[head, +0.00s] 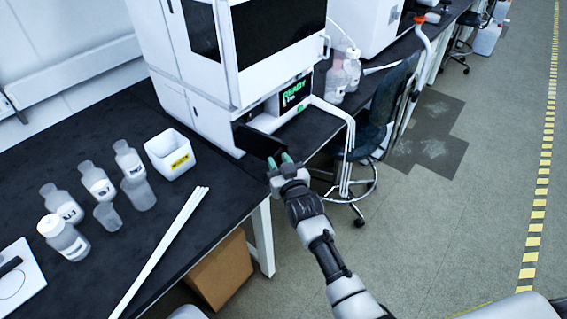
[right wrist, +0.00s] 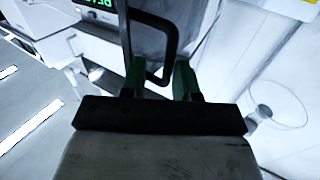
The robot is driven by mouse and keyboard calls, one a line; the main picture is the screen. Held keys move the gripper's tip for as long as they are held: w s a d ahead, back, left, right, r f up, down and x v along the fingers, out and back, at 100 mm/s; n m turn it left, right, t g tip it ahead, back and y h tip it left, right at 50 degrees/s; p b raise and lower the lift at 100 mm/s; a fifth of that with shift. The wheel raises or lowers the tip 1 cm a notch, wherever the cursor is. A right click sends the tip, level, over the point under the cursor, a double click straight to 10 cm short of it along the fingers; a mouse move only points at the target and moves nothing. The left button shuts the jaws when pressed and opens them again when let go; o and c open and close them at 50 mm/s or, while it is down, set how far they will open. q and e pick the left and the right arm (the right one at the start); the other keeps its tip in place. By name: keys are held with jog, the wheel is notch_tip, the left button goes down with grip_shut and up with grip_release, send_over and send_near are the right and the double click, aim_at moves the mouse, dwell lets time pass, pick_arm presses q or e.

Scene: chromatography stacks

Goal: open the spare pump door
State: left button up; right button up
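The pump door (head: 260,141) is a dark panel low on the front of the white instrument stack (head: 270,60). It stands out from the front at an angle, so it looks at least partly open. My right gripper (head: 281,161) is at its outer edge. In the right wrist view a dark looped handle (right wrist: 172,45) lies at the green fingertips of this gripper (right wrist: 158,78), which sit close on either side of its lower part. My left gripper is not in view.
A lit READY panel (head: 294,91) is beside the door. White tubes (head: 349,150) hang off the bench edge near a blue chair (head: 370,130). A white bin (head: 170,155), bottles (head: 97,182) and long white rods (head: 165,245) are on the bench (head: 215,185).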

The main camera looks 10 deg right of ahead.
jog(key=shift+o, duration=0.3)
jog(key=shift+w+a+r, duration=0.2)
jog(key=shift+a+r, duration=0.2)
jog(key=shift+a, duration=0.3)
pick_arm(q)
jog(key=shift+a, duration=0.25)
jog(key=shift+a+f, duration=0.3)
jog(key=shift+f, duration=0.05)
pick_arm(e)
jog(key=s+d, duration=0.2)
jog(key=s, duration=0.8)
jog(key=shift+s+d+f, duration=0.3)
jog(key=shift+s+f, duration=0.1)
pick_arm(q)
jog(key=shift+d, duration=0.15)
